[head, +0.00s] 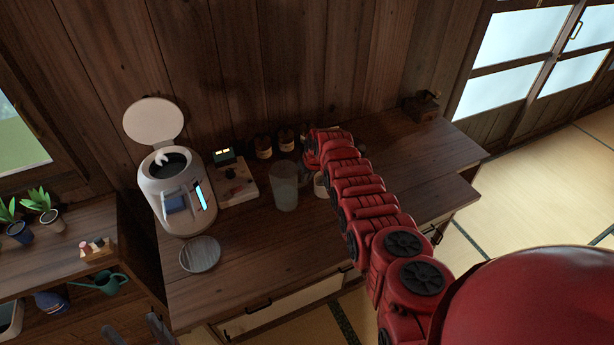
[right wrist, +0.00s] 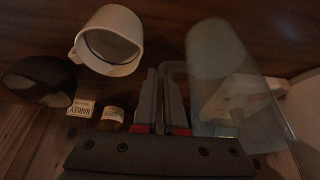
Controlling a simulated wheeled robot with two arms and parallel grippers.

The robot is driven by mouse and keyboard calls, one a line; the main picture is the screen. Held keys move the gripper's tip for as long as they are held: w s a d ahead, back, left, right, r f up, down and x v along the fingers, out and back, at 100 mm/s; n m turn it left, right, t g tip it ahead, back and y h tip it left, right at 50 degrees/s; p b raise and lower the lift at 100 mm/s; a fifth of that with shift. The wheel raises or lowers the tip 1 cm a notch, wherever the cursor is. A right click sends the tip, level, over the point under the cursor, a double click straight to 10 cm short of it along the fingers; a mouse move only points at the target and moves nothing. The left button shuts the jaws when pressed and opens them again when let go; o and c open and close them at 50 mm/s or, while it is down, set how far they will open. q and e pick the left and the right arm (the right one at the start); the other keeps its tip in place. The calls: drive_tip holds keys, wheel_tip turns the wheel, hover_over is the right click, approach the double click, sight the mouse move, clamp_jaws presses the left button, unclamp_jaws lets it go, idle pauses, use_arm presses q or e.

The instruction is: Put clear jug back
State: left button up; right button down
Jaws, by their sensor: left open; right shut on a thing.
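The clear jug (head: 285,186) stands on the wooden counter (head: 260,250), right of the white appliance. It looks upright, with its handle toward my right gripper. My right gripper (head: 309,168) is at the jug's right side, partly hidden by my red arm. In the right wrist view the jug (right wrist: 222,75) is beside the fingers, and my right gripper (right wrist: 168,115) is shut on the jug's handle (right wrist: 172,72). I cannot tell whether the jug's base touches the counter. My left gripper (head: 136,332) shows dimly at the bottom edge, open and empty.
A white appliance (head: 178,205) with its lid up stands left of the jug. A round plate (head: 200,254) lies in front. A white mug (right wrist: 110,40) is close beside my right gripper. Labelled jars (head: 263,147) stand behind. The counter's front middle is clear.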

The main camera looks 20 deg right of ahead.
drive_tip(key=c, duration=1.4)
unclamp_jaws()
drive_tip(key=shift+f, duration=0.15)
drive_tip(key=shift+c, duration=0.2)
drive_tip(key=o, duration=0.4)
drive_tip(key=shift+o, duration=0.2)
